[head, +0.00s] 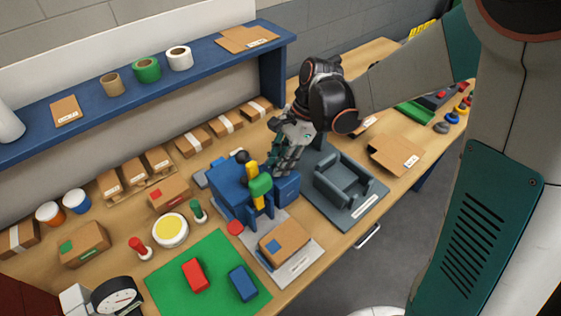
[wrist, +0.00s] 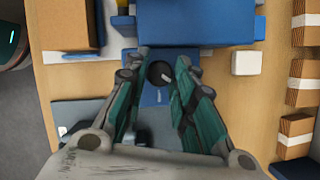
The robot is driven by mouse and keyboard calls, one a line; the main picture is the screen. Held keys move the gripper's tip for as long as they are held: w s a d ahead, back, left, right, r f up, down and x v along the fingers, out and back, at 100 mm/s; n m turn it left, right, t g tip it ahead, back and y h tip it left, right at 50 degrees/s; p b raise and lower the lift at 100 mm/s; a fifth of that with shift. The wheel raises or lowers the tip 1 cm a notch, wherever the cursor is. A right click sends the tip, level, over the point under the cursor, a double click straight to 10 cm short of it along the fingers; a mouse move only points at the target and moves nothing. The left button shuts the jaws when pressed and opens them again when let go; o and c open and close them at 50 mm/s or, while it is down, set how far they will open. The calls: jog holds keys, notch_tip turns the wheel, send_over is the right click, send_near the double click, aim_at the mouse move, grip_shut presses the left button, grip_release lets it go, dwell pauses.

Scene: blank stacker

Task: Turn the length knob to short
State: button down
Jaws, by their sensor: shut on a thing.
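The length knob (wrist: 158,71) is a dark round knob with a white pointer mark, on a blue surface between my fingers in the wrist view. My gripper (wrist: 163,62) reaches over it with a finger on each side, shut on it. The mark points toward the lower right of that view; no setting labels are readable. In the head view my gripper (head: 279,167) points down at the back right of the blue stacker machine (head: 232,194), and the knob is hidden there behind the fingers.
A yellow and a green piece (head: 260,186) stand on the machine's front. A grey tray (head: 330,205) with a raised cradle lies close to its right. A cardboard box (head: 284,242) sits in front. A green mat (head: 212,282) holds red and blue blocks. Taped boxes (head: 194,141) line the back.

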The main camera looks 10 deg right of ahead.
jog(key=c, duration=1.6)
grip_release()
jog(key=shift+c, duration=0.2)
notch_tip(320, 180, up, 10)
jog(key=shift+o, duration=0.2)
